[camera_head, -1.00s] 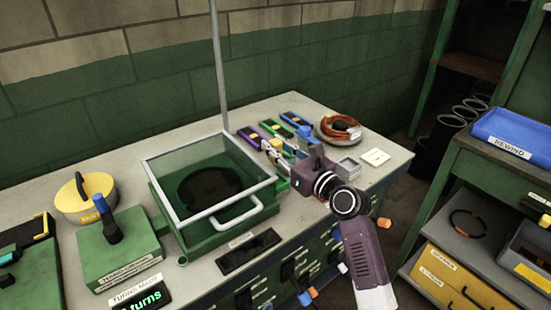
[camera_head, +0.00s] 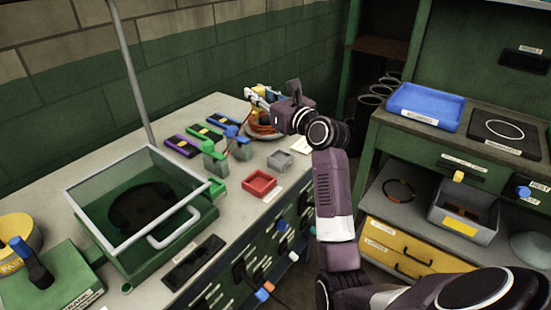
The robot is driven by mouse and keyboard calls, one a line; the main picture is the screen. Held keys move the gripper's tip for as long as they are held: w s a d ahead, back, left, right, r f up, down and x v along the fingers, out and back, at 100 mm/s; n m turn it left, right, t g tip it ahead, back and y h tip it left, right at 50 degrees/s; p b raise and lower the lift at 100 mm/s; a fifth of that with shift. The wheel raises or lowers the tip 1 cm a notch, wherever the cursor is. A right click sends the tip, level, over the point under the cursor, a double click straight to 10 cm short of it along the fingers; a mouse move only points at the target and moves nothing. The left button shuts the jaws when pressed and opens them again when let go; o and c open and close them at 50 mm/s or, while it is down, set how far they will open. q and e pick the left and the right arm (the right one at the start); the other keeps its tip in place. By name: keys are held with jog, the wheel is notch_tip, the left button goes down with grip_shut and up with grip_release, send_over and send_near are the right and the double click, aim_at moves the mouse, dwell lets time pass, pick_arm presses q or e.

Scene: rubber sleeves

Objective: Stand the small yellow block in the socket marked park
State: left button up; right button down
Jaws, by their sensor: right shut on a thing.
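My right gripper (camera_head: 254,98) is above the far end of the bench, over the orange cable coil. It is shut, and a small yellow block (camera_head: 259,90) shows at its fingers, partly hidden by the gripper. A small red open tray (camera_head: 259,191) and a small grey open tray (camera_head: 280,167) stand on the bench to the near side of the gripper. I cannot read a park mark on either, so I cannot tell which socket bears it. My left gripper is not in view.
The orange coil (camera_head: 264,129) lies below the gripper. Several coloured cases (camera_head: 205,132) and green-topped grey pieces (camera_head: 215,158) stand left of it. A glass-lidded green box (camera_head: 195,212) fills the near bench. A blue bin (camera_head: 424,106) stands on the right-hand unit.

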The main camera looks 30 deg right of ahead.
jog(key=m+h, duration=0.1)
jog(key=h, duration=0.1)
send_over(280, 158)
jog(key=shift+s+f+b, duration=0.1)
jog(key=shift+f+b, duration=2.05)
jog(key=shift+f, duration=7.55)
jog(key=shift+f, duration=0.15)
jog(key=c, duration=1.7)
grip_release()
jog(key=shift+s+r, duration=0.1)
jog(key=shift+r, duration=0.1)
jog(key=s, duration=1.2)
jog(key=shift+a, duration=0.35)
